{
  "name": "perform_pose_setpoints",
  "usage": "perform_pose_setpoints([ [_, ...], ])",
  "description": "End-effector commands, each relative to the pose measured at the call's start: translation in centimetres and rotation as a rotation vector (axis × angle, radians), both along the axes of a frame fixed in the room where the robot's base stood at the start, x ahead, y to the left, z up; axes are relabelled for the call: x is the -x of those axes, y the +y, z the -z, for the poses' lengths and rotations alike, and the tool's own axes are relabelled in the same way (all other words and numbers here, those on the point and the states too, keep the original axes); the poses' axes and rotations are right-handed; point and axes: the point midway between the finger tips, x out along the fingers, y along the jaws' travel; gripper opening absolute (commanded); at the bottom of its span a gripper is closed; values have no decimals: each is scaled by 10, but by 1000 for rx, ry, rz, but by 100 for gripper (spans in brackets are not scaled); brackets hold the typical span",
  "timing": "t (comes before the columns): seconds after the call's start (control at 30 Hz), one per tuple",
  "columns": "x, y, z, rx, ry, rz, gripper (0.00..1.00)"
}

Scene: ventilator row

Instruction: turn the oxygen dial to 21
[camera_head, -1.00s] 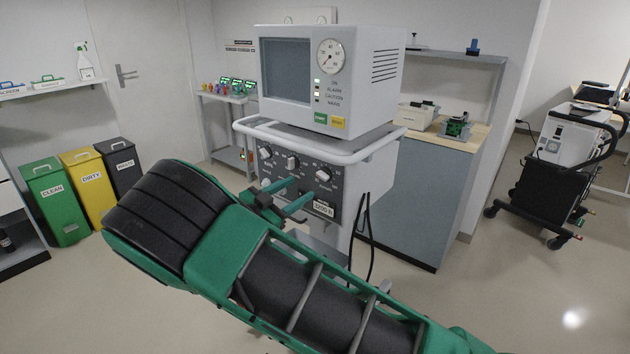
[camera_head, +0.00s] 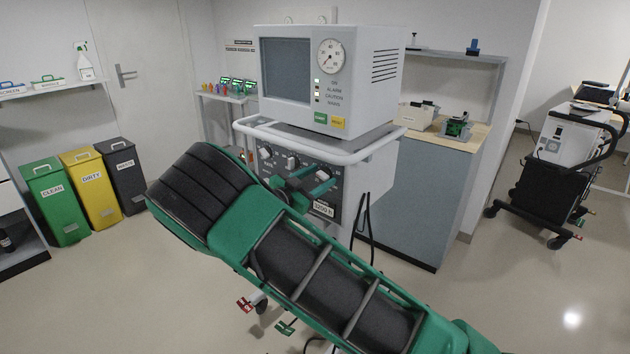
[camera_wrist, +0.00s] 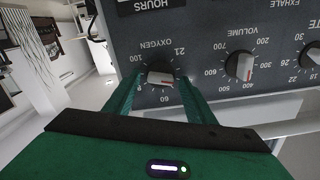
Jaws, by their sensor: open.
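The oxygen dial (camera_wrist: 160,76) is a pale knob on the ventilator's dark panel (camera_wrist: 215,25), which appears upside down in the wrist view. Its scale reads 100 at left, 60 at the bottom and 21 at upper right. A red mark shows on the knob's lower part, toward the 60 side; its exact reading is unclear. My gripper (camera_wrist: 158,84) is open, with one green finger on each side of the dial; I cannot tell whether they touch it. In the head view my gripper (camera_head: 312,181) is in front of the panel's right dial, partly hiding it.
The volume dial (camera_wrist: 240,66) is close beside the right finger in the wrist view. A white rail (camera_head: 300,150) runs around the ventilator (camera_head: 330,80) above the panel. Cables (camera_head: 362,225) hang at its right. A grey cabinet (camera_head: 420,205) stands at the right.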

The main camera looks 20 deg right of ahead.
Motion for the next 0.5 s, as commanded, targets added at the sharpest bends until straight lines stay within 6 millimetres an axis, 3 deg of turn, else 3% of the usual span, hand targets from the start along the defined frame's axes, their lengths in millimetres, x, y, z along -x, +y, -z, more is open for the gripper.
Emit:
perform_pose_setpoints([
  [0.03, 0, 0, 0, 0, 0, 0, 50],
  [0.2, 0, 0, 0, 0, 0, 0, 9],
  [0.3, 0, 8, 1, 0, 1, -1, 9],
  [0.5, 0, 2, 0, 11, 19, -3, 9],
])
